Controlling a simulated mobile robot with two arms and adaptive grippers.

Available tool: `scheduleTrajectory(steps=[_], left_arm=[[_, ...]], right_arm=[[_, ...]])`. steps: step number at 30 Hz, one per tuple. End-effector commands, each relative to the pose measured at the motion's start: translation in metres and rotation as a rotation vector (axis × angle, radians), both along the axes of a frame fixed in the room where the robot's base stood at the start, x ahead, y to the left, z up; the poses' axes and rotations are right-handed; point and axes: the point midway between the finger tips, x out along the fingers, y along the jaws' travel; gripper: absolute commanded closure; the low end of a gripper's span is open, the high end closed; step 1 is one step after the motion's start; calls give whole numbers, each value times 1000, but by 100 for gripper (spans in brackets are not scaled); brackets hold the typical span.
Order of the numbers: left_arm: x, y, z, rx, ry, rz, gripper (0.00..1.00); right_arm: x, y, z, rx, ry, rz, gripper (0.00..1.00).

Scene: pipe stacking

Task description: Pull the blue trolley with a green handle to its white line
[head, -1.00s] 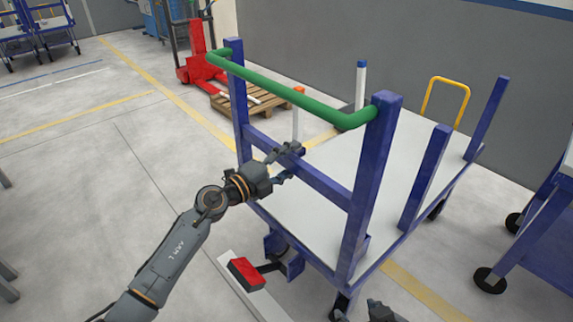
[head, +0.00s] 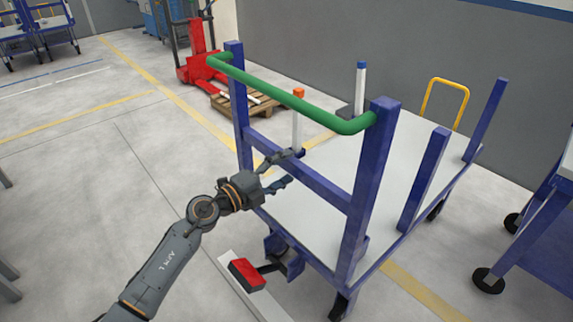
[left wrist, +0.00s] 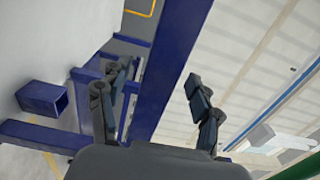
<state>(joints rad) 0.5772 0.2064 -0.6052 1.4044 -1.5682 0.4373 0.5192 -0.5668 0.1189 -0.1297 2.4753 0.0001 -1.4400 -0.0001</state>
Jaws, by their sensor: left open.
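The blue trolley (head: 367,180) with a white deck (head: 320,215) stands at the right of centre. Its green handle (head: 290,100) spans the tops of two blue posts. A blue crossbar (head: 325,188) runs between the posts below the handle. My left gripper (head: 288,168) is open and empty at this crossbar, below the handle. In the left wrist view, the blue bar (left wrist: 172,60) appears between the spread fingers (left wrist: 160,105); I cannot tell whether they touch it. A white strip (head: 232,264) lies on the floor at the trolley's near end. My right gripper is out of view.
A red pedal (head: 247,273) sticks out low at the trolley's near end. A red pallet truck (head: 200,68) and a wooden pallet (head: 245,103) stand behind. Another blue trolley (head: 540,235) is at the right edge. The floor to the left is mostly clear.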

Motion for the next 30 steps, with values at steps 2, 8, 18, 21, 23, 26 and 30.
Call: scheduleTrajectory(steps=[2, 8, 18, 21, 23, 26, 30], left_arm=[[-5, 8, 2, 0, 3, 2, 36], [-20, 28, 2, 2, 2, 1, 36], [-50, 69, 0, 2, 3, 1, 36], [-55, 76, 0, 2, 1, 0, 36], [-57, 78, 0, 1, 1, 0, 36], [-58, 79, 0, 0, 0, -1, 36], [-58, 79, 2, -21, 2, 12, 36]], right_arm=[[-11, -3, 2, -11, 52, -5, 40], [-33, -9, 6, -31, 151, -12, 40], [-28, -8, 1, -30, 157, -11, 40], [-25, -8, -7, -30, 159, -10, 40], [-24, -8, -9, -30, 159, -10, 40], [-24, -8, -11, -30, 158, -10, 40], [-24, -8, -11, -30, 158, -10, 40]])
